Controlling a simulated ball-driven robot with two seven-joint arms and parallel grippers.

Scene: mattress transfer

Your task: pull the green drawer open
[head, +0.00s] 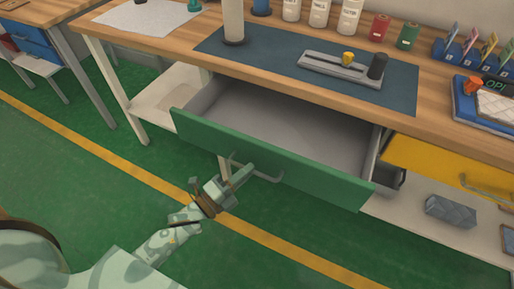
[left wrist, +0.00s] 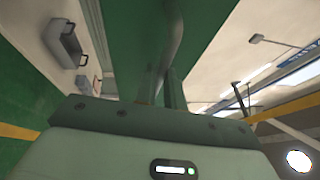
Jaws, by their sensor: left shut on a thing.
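The green drawer (head: 260,155) under the workbench stands well open in the head view, and its grey inside looks empty. Its grey bar handle (head: 268,177) is on the front panel. My left gripper (head: 243,174) is at the left part of this handle, shut on it. In the left wrist view the two fingers of my left gripper (left wrist: 165,88) close around the handle bar (left wrist: 172,35), with the green drawer front (left wrist: 125,40) behind it. My right gripper is in neither view.
A yellow drawer (head: 440,165) with its own handle is to the right. The bench top carries a dark mat (head: 280,62), a grey fixture (head: 340,70), several bottles and a blue rack (head: 475,52). A grey block (head: 450,210) lies on the lower shelf. Green floor in front is clear.

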